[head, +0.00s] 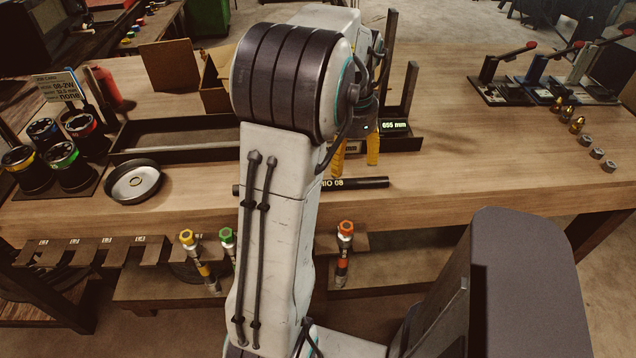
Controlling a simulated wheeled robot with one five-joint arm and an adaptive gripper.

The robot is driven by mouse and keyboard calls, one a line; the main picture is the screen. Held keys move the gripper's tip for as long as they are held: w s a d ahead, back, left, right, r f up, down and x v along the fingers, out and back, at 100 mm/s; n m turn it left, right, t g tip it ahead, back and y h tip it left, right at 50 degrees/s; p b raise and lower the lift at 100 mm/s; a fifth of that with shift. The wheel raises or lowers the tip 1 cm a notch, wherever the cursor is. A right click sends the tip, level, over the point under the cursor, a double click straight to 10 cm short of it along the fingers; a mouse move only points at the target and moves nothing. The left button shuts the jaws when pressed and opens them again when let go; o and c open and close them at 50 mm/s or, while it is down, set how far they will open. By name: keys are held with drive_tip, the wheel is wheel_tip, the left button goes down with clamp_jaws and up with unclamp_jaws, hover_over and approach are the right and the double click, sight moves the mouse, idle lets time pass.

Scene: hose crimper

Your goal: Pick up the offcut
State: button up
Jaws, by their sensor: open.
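A black hose piece (362,183) with white lettering lies flat on the wooden workbench near its front edge; it looks like the offcut. My arm hides its middle, and a short left end shows on the other side of the arm. My gripper (354,166) has two yellow fingers, spread apart, pointing down just behind and above the hose piece. My arm hides part of the gripper, and I cannot tell whether the fingertips touch the bench.
A display reading 655 mm (395,126) stands behind the gripper. A round metal dish (134,181) and a dark tray (172,139) are at left. Clamps (540,92) and small fittings stand at right. Capped hoses hang below the front edge. The bench right of the hose piece is clear.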

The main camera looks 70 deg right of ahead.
sight(346, 183)
drive_tip(key=shift+w+a+m, duration=0.15)
drive_tip(key=shift+a+m, duration=0.3)
drive_tip(key=shift+m, duration=1.35)
drive_tip(key=shift+f, duration=3.7)
clamp_jaws()
